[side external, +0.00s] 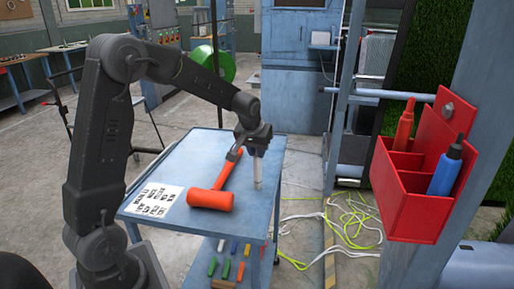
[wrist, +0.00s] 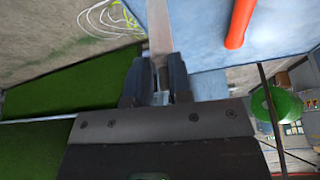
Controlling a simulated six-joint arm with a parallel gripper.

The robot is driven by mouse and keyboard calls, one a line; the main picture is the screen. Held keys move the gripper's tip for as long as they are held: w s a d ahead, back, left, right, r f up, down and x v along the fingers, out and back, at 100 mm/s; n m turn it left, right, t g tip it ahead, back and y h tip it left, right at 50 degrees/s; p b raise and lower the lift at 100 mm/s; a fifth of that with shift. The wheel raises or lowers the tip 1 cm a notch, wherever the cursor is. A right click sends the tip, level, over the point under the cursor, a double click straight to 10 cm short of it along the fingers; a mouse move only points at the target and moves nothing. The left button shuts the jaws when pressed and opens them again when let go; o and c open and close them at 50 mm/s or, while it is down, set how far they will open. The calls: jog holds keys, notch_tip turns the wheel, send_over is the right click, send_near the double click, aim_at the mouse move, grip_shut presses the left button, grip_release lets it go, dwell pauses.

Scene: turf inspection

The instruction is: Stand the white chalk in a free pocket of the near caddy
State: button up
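The white chalk (side external: 258,173) is a pale grey-white stick hanging roughly upright below my gripper (side external: 255,146), over the right side of the blue table. In the wrist view the chalk (wrist: 160,36) runs out from between the two fingers of my gripper (wrist: 158,78), which are shut on it. I cannot tell whether its lower end touches the tabletop. The red caddy (side external: 408,205) is fixed to a blue post at the right, well apart from my gripper. A red-orange marker (side external: 404,128) stands in its back left pocket, and a blue bottle (side external: 445,170) leans in its right pocket. Other pocket interiors are partly hidden.
An orange mallet (side external: 211,199) and a printed sheet (side external: 155,199) lie on the blue table (side external: 180,160). Several coloured sticks (side external: 226,269) lie on the shelf below. Yellow-green and white cords (side external: 350,225) lie on the floor between.

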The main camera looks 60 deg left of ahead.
jog(key=shift+o, duration=1.3)
jog(key=d+v, duration=0.1)
jog(key=v, duration=1.2)
jog(key=s+d+f+m+t+h, duration=0.1)
jog(key=s+d+m, duration=0.2)
jog(key=s+d, duration=0.4)
jog(key=s+d+f+m+t+h, duration=0.1)
jog(key=s+d+f+m, duration=0.1)
jog(key=s+d, duration=0.6)
jog(key=s+m, duration=0.1)
jog(key=s, duration=0.4)
jog(key=shift+s+d+m, duration=0.2)
jog(key=shift+s+m, duration=0.15)
jog(key=shift+m, duration=0.05)
jog(key=o, duration=0.3)
jog(key=shift+r, duration=0.1)
